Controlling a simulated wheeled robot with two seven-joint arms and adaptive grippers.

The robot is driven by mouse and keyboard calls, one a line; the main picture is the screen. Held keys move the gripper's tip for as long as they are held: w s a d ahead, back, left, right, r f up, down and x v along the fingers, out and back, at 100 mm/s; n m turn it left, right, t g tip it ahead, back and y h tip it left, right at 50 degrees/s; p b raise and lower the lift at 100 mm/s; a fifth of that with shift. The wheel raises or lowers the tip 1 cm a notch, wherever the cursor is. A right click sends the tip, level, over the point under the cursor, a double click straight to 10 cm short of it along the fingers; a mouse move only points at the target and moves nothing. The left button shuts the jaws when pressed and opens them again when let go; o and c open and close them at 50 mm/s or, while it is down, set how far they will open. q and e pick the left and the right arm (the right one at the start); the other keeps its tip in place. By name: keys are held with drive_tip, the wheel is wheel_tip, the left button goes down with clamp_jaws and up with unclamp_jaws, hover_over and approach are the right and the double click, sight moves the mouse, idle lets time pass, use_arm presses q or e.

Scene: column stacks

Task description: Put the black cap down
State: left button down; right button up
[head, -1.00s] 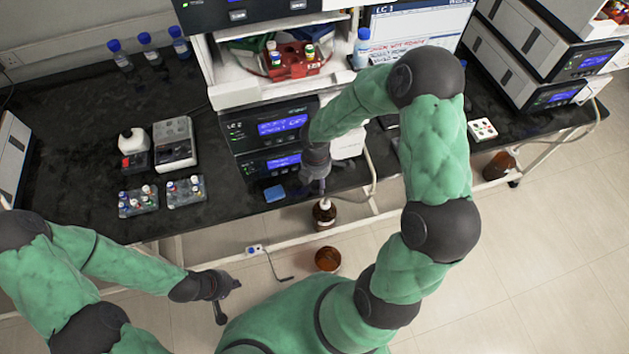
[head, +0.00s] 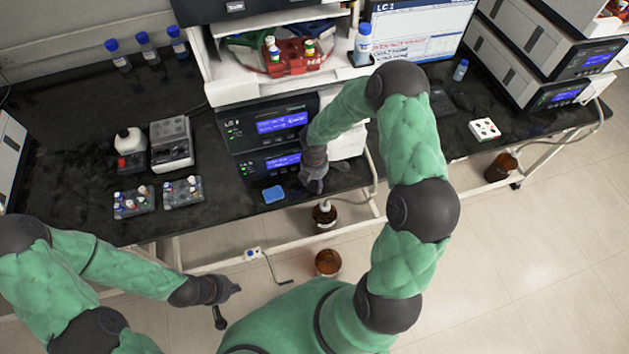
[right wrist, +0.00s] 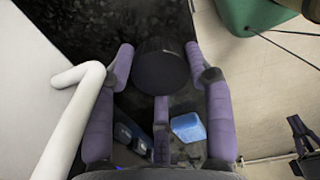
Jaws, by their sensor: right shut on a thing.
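The black cap (right wrist: 162,70) is a dark round disc in the right wrist view. It sits between the purple fingers of my right gripper (right wrist: 158,75), which is shut on it. In the head view my right gripper (head: 315,184) is over the front part of the black bench (head: 235,215), right of a blue block. The cap cannot be made out there. I cannot tell whether it touches the bench. My left gripper (head: 222,302) is low at the front left, away from the bench; its finger opening is unclear.
A blue block (head: 274,194) lies near the bench's front edge, left of my right gripper. The LC 2 instrument (head: 268,135) stands behind. A brown bottle (head: 325,214) and an open brown container (head: 328,263) are below the bench edge. Vial racks (head: 183,192) stand left.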

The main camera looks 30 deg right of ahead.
drive_tip(key=shift+f, duration=0.1)
drive_tip(key=o, duration=0.5)
